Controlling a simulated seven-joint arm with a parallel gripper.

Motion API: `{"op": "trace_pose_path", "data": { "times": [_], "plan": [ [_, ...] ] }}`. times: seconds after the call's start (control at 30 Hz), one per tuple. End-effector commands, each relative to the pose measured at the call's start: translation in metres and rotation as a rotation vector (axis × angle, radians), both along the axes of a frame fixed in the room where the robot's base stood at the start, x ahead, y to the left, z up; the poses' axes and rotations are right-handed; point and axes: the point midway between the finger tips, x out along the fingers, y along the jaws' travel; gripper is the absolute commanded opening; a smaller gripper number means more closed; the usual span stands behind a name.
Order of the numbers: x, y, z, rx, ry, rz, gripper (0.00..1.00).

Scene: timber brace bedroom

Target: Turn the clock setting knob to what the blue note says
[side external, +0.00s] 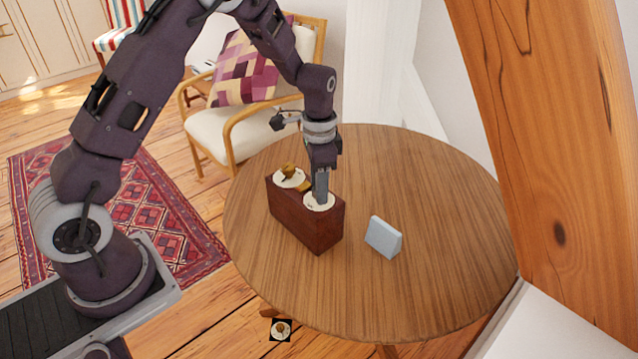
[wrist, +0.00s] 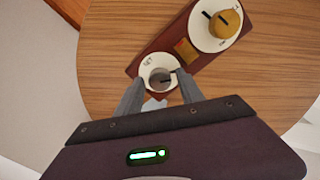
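A dark red box (side external: 306,222) stands on the round table with two white dials on top. One dial carries a brass knob (side external: 289,171), also seen in the wrist view (wrist: 223,22). My gripper (side external: 320,202) points straight down over this dial. In the wrist view its fingers (wrist: 159,76) stand apart on either side of the grey knob, with small gaps seeming to show. A pale blue note block (side external: 384,237) stands right of the box; no writing is legible.
The wooden table (side external: 430,220) is clear around the box and the note. A brass plate (wrist: 186,50) lies between the dials. A slanted timber brace (side external: 550,130) rises at the right. A cushioned chair (side external: 245,115) stands behind. A small dial-like item (side external: 281,329) shows below the table edge.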

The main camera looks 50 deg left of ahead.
Motion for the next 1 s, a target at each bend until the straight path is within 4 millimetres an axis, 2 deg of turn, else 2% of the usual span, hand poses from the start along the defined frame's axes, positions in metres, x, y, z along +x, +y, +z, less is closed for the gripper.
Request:
{"op": "trace_pose_path", "data": {
  "times": [0.03,0.2,0.57,1.0],
  "plan": [
    [0.0000,0.0000,0.0002,0.000,0.000,0.000,0.32],
    [-0.0001,-0.0001,0.0004,0.000,0.000,0.000,0.00],
    [-0.0001,-0.0001,0.0007,0.000,0.000,0.050,0.00],
    [0.0001,-0.0001,0.0010,0.000,-0.001,0.400,0.00]
  ]
}}
